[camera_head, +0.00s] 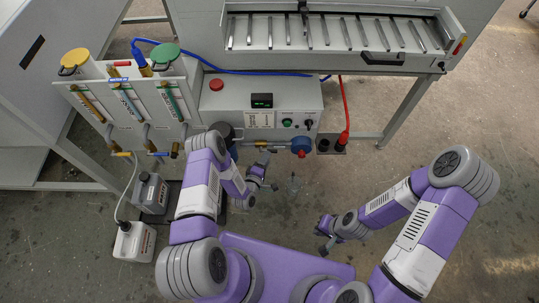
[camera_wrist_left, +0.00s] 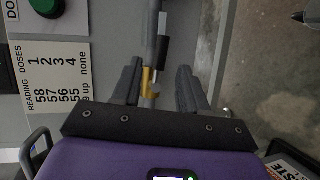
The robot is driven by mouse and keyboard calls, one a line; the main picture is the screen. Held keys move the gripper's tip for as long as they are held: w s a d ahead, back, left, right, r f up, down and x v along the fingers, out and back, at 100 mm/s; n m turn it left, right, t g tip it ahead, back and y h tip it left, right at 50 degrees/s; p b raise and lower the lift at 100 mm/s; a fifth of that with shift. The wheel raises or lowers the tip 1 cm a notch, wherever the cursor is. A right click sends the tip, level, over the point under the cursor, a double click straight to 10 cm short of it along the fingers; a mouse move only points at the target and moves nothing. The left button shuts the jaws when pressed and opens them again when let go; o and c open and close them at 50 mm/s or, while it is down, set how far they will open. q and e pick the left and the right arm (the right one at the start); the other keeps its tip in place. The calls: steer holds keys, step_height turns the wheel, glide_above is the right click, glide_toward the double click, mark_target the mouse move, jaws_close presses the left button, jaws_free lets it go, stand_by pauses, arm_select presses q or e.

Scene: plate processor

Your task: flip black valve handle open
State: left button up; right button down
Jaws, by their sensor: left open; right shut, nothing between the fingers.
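The black valve handle (camera_wrist_left: 161,51) shows in the left wrist view, lying along a grey pipe (camera_wrist_left: 152,22) beside a brass-yellow valve part (camera_wrist_left: 149,82). My left gripper (camera_wrist_left: 159,68) is open, with one finger on each side of the valve and handle; I see no clear contact. In the head view my left gripper (camera_head: 264,168) is just below the pipe at the front of the grey control box; the handle is too small to make out there. My right gripper (camera_head: 324,241) is shut and empty, low over the floor to the right.
The control box (camera_head: 218,105) has a red button (camera_head: 216,84) and a small display (camera_head: 262,100). A blue round fitting (camera_head: 301,146) sits at the pipe's right end. Jugs (camera_head: 134,241) stand on the floor at left. Floor at right is clear.

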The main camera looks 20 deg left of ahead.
arm_select(q)
steer(key=shift+b+x, duration=0.65)
steer(key=shift+x, duration=1.6)
steer(key=shift+c, duration=0.3)
jaws_close()
steer(key=shift+s, duration=0.2)
